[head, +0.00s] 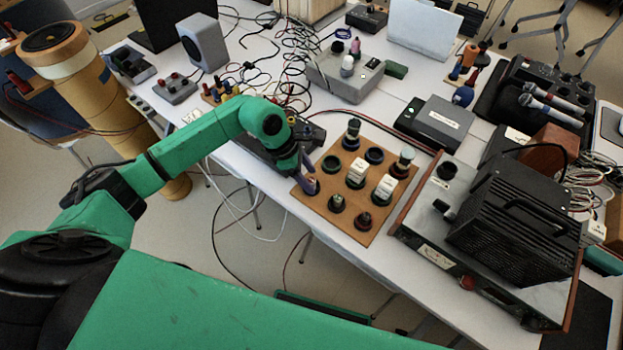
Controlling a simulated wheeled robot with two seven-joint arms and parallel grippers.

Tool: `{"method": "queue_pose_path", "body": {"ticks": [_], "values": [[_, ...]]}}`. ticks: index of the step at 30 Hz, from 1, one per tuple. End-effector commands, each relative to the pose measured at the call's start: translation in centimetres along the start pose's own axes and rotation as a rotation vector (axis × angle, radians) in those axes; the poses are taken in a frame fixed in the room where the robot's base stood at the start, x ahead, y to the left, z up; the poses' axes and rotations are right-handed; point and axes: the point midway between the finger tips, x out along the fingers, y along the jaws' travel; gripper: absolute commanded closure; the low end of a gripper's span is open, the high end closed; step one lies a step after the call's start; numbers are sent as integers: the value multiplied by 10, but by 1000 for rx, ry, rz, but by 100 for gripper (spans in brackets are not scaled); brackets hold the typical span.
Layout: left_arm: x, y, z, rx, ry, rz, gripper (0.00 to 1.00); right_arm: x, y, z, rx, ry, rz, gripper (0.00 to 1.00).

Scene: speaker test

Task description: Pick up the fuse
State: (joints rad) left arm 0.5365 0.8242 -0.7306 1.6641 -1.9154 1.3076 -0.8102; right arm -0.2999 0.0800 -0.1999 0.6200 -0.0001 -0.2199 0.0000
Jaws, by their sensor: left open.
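A brown wooden board (345,228) lies near the front edge of the white table. It bears several round dark sockets and fittings. Two white labelled blocks, one at the middle (357,172) and one to its right (384,188), stand in it. Taller fittings stand at the back (351,133) and right (402,163). I cannot tell for sure which piece is the fuse. My left gripper (309,177) is open and points down at the board's left corner, over a small pinkish-topped piece (312,186) partly hidden by the fingers. I cannot tell if they touch it. My right gripper is not in view.
A black finned unit (515,215) stands right of the board on a wood-sided instrument. A dark grey box (434,122) sits behind. Loose cables (285,60) tangle at the back left. A tan cylinder (105,95) stands at the left. The floor in front is mostly clear.

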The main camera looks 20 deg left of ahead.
Motion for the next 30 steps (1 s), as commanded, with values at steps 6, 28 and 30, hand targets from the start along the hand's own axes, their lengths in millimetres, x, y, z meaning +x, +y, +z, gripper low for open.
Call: {"method": "queue_pose_path", "body": {"ticks": [6,28,30], "values": [[4,0,0,1,0,0,39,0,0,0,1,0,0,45],[-20,1,10,3,-3,5,100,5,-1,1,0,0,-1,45],[-36,2,17,4,-3,6,100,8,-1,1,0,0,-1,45]]}}
